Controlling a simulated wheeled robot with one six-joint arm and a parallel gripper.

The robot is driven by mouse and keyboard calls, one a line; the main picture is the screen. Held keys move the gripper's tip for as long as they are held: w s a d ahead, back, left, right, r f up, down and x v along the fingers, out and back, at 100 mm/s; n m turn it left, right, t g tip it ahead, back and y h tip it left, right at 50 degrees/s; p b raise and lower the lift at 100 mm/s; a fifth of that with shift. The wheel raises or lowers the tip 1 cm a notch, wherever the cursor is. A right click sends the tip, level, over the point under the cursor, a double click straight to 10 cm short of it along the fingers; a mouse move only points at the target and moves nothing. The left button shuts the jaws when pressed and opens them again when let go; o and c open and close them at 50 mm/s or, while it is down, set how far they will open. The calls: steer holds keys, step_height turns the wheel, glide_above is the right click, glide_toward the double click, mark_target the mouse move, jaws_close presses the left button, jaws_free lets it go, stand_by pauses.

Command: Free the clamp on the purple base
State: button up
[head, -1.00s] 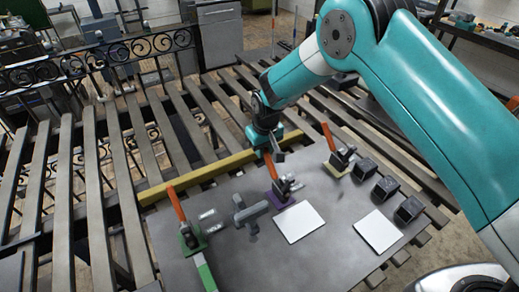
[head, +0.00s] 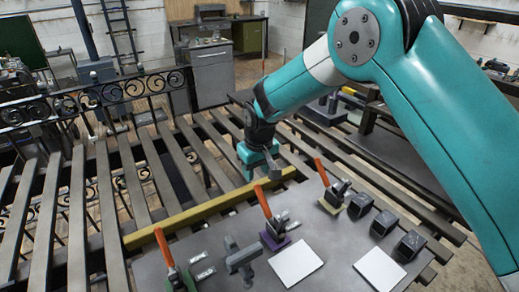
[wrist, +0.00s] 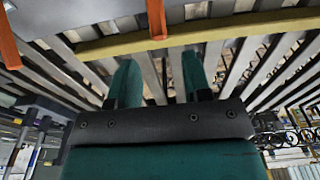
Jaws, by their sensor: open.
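The clamp on the purple base (head: 273,241) stands on the grey plate, its orange handle (head: 262,202) tilted up and back. My gripper (head: 260,174) is above and behind the handle's tip in the head view, apparently clear of it. In the wrist view, my gripper (wrist: 158,78) has its two green fingers spread, with only slats seen between them. An orange handle (wrist: 157,18), seemingly the purple-base clamp's, shows beyond the fingers at the top.
Other orange-handled clamps stand left on a green base (head: 176,280) and right on a yellowish base (head: 330,205). A grey T-shaped piece (head: 241,257), two white plates and several dark blocks sit nearby. A yellow bar (head: 195,212) runs behind.

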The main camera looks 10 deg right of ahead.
mark_target(259, 189)
step_height(259, 189, up, 10)
steer(key=s+b, duration=0.1)
steer(key=b, duration=0.1)
steer(key=shift+d+r, duration=0.2)
steer(key=shift+d, duration=0.1)
steer(key=s+d+r+y, duration=0.1)
steer(key=s+d+r, duration=0.1)
steer(key=s, duration=0.8)
steer(key=s+d+r+n+y, duration=0.1)
steer(key=s+d, duration=0.3)
steer(key=s, duration=0.7)
steer(key=s+d+r+g+y, duration=0.1)
steer(key=s+d+r, duration=0.2)
steer(key=s, duration=0.7)
steer(key=shift+s+d+n+y+b, duration=0.2)
steer(key=shift+d+n+y+b, duration=0.1)
steer(key=shift+b, duration=0.15)
